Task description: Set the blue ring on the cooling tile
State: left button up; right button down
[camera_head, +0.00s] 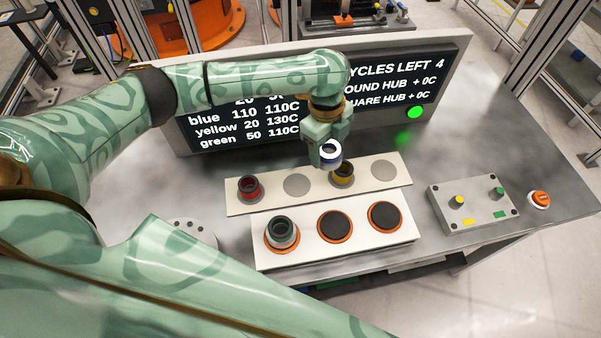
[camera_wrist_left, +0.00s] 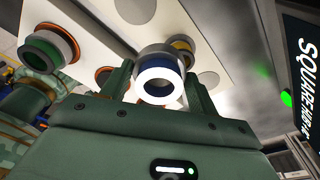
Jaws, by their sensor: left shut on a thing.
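My left gripper (camera_head: 328,146) is shut on the blue ring (camera_head: 331,154), a white and dark blue ring. It holds the ring above the back white strip (camera_head: 238,207), near the yellow ring (camera_head: 342,174). In the left wrist view the blue ring (camera_wrist_left: 152,72) sits between the two fingers. The strip bears a red ring (camera_head: 249,187), the yellow ring and two bare grey round spots (camera_head: 297,185) (camera_head: 384,170). A grey plate with small dark holes (camera_head: 196,232) lies at the left, partly hidden by my arm. I cannot tell which surface is the cooling tile. My right gripper is not in view.
The front white block (camera_head: 300,258) has orange-rimmed round pads; a green ring (camera_head: 282,232) stands on the left one, the other two (camera_head: 335,225) (camera_head: 384,216) are bare. A display (camera_head: 430,80) stands behind. A button box (camera_head: 473,205) and orange button (camera_head: 539,199) are at right.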

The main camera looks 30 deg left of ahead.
pick_arm(q)
jog(key=s+a+f, duration=0.1)
jog(key=f, duration=0.1)
jog(key=s+a+f+b, duration=0.1)
jog(key=a+f, duration=0.1)
jog(key=s+a+f, duration=0.1)
jog(key=a+f, duration=0.1)
jog(key=shift+s+a+f+b, duration=0.15)
jog(key=shift+s+b, duration=0.1)
jog(key=shift+b, duration=0.15)
jog(key=f, duration=0.1)
jog(key=f+b, duration=0.1)
jog(key=f, duration=0.2)
jog(key=shift+s+a+b, duration=0.2)
jog(key=shift+a+b, duration=0.05)
jog(key=shift+b, duration=0.05)
jog(key=shift+r, duration=0.15)
jog(key=o, duration=1.4)
